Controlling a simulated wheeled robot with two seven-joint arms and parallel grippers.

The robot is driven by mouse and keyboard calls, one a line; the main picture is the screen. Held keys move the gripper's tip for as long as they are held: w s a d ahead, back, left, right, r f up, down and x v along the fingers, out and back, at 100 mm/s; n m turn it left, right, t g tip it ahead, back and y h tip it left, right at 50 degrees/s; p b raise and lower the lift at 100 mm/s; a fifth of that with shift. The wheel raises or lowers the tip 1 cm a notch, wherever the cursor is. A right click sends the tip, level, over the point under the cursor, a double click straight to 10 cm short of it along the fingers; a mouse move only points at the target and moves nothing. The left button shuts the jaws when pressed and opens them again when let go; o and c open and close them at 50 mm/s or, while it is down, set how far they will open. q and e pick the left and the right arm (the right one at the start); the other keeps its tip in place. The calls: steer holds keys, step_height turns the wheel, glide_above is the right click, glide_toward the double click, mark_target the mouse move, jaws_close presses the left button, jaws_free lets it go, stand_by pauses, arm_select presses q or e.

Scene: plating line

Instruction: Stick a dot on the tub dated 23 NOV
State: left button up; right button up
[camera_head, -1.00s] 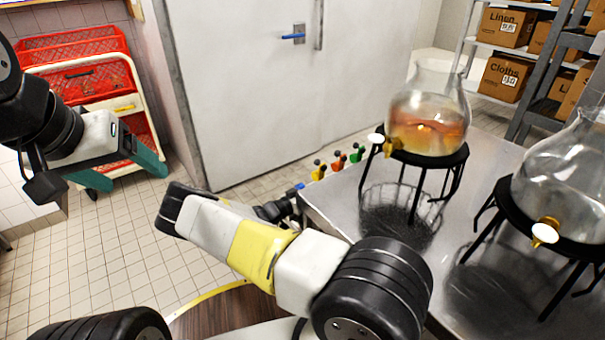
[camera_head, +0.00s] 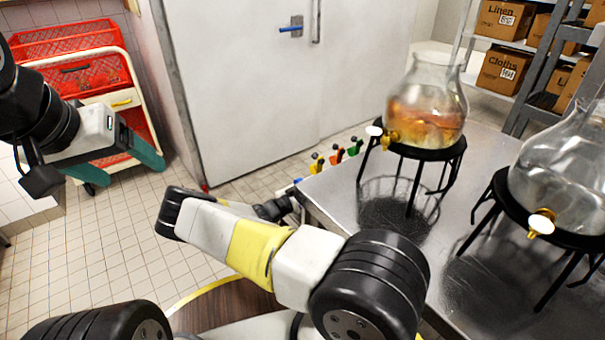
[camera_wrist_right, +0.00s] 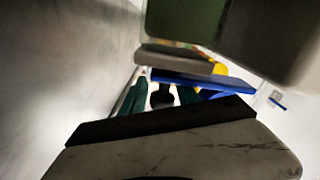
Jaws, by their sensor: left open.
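No tub, date label or dot can be made out in these views. My left gripper (camera_head: 128,165), with teal fingers, is open and empty at the left, above the tiled floor and in front of the red crates. My right arm, with a yellow band, crosses the middle of the head view; its gripper is not clear there. The right wrist view is dark and close up: teal finger-like shapes (camera_wrist_right: 160,97) show past a dark edge, near a blue strip (camera_wrist_right: 203,82) and something yellow (camera_wrist_right: 220,69). Whether they hold anything is unclear.
A metal table (camera_head: 330,196) carries two glass dispensers on black stands, one with amber liquid (camera_head: 425,112), one with clear contents (camera_head: 562,180). A crate trolley (camera_head: 128,75) stands left, boxed shelves (camera_head: 505,70) right. Floor is open at left.

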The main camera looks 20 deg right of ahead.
steer(key=v, duration=0.7)
steer(key=shift+s+a, duration=0.1)
steer(key=shift+a, duration=0.25)
steer(key=shift+r, duration=0.1)
stand_by(0.5)
